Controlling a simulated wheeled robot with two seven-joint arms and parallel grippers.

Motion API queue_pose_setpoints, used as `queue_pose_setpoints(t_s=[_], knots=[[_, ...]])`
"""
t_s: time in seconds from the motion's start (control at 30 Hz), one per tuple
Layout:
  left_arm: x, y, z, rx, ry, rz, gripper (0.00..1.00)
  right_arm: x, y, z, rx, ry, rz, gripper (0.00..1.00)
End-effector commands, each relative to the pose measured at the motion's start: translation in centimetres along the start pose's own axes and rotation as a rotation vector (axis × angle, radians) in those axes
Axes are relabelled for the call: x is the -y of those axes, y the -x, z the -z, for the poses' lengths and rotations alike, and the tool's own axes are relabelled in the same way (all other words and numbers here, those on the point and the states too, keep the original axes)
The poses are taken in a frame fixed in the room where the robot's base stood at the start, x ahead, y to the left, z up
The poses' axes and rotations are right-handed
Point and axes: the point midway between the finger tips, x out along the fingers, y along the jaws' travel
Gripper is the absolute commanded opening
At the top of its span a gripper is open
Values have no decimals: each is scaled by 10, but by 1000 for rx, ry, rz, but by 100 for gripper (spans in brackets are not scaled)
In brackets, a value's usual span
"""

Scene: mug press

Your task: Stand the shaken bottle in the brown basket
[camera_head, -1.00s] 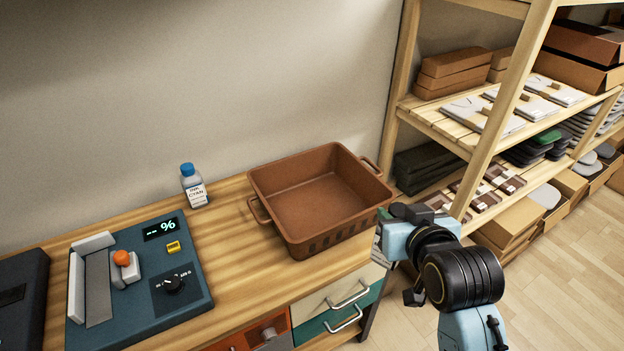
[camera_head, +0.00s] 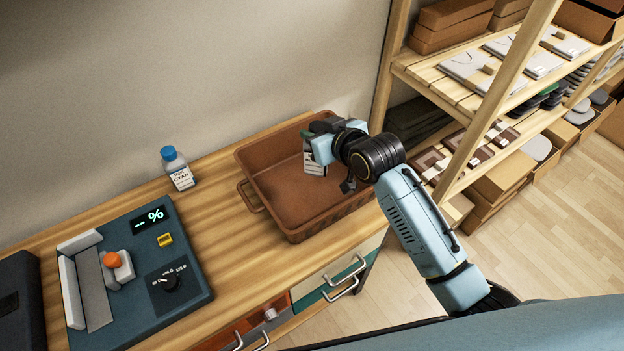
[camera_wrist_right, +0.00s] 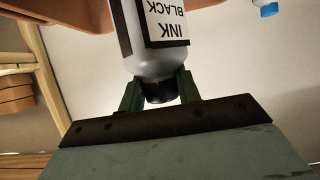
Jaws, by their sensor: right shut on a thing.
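My right gripper (camera_head: 318,138) is shut on a bottle (camera_head: 314,164) with a white label. In the right wrist view the same bottle (camera_wrist_right: 158,50) reads "INK BLACK"; its black cap sits between my green fingers (camera_wrist_right: 158,92). The head view shows it roughly upright over the inside of the brown basket (camera_head: 268,205), towards the back. I cannot tell whether its base touches the floor of the basket. The gripper hides the bottle's upper part. The basket's interior is otherwise empty where it shows. My left gripper is not in view.
A cyan ink bottle (camera_head: 179,170) with a blue cap stands on the wooden bench (camera_head: 220,225), left of the basket. A blue machine (camera_head: 190,262) with a dial lies further left. Wooden shelves (camera_head: 470,95) stand close on the right. The basket's rim surrounds the held bottle.

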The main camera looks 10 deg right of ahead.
Motion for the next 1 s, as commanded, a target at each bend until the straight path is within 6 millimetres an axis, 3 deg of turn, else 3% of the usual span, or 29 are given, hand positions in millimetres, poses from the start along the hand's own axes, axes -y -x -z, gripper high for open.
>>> queue_pose_setpoints(t_s=[0.3, 0.7, 1.0], knots=[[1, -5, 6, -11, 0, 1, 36, 0, -25, -45, 3, 2, 7, 0], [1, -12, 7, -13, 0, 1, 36, 0, -45, -85, 0, 2, 7, 0], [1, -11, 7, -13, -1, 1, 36, 0, -47, -88, -2, 2, 7, 0]])
